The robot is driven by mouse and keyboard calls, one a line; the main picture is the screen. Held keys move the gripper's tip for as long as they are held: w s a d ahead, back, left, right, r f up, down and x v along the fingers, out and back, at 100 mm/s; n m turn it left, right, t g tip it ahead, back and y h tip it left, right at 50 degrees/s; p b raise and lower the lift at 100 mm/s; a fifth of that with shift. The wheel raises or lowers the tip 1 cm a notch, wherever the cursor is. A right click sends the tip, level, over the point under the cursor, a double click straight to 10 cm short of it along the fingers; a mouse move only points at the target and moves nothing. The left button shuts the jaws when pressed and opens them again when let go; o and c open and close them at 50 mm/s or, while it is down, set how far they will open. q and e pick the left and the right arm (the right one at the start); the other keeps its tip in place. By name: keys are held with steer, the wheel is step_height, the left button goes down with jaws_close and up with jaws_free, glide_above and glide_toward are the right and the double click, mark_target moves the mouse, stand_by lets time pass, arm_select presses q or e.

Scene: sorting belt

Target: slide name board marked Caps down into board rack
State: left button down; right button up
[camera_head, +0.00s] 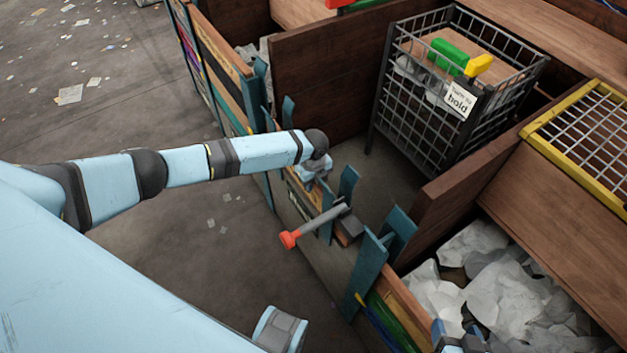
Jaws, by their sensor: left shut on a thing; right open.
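My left arm reaches in from the left and bends down at the board rack. My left gripper (324,188) is shut on a name board (301,197), a thin wooden-edged panel between teal posts. Its lettering is hidden or too small to read, so I cannot confirm Caps. The board rack (369,268) has upright teal posts along the bin fronts. I cannot tell how deep the board sits between the posts. My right gripper (462,343) shows only in part at the bottom edge, open, near the lower right bin.
A grey bar with a red end (289,239) sticks out beside the rack. Crumpled white paper (497,281) fills the lower right bin. A yellow-edged grid (562,109) lies at right. The left floor has scattered scraps.

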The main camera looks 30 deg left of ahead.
steer(key=shift+f, duration=0.1)
arm_select(q)
steer(key=shift+f+b, duration=0.4)
steer(key=shift+f, duration=0.2)
arm_select(e)
steer(key=shift+s+f, duration=0.2)
steer(key=shift+f, duration=0.3)
arm_select(q)
steer(key=c, duration=0.8)
jaws_free()
arm_select(e)
steer(key=shift+d, duration=0.1)
arm_select(q)
steer(key=shift+f, duration=0.1)
step_height(320, 180, up, 13)
steer(key=shift+r+p, duration=0.2)
steer(key=shift+p, duration=0.55)
arm_select(e)
steer(key=shift+r, duration=0.8)
arm_select(q)
steer(key=shift+r, duration=0.35)
arm_select(e)
steer(key=shift+s+f, duration=0.15)
steer(key=shift+s, duration=0.05)
steer(key=shift+w, duration=0.2)
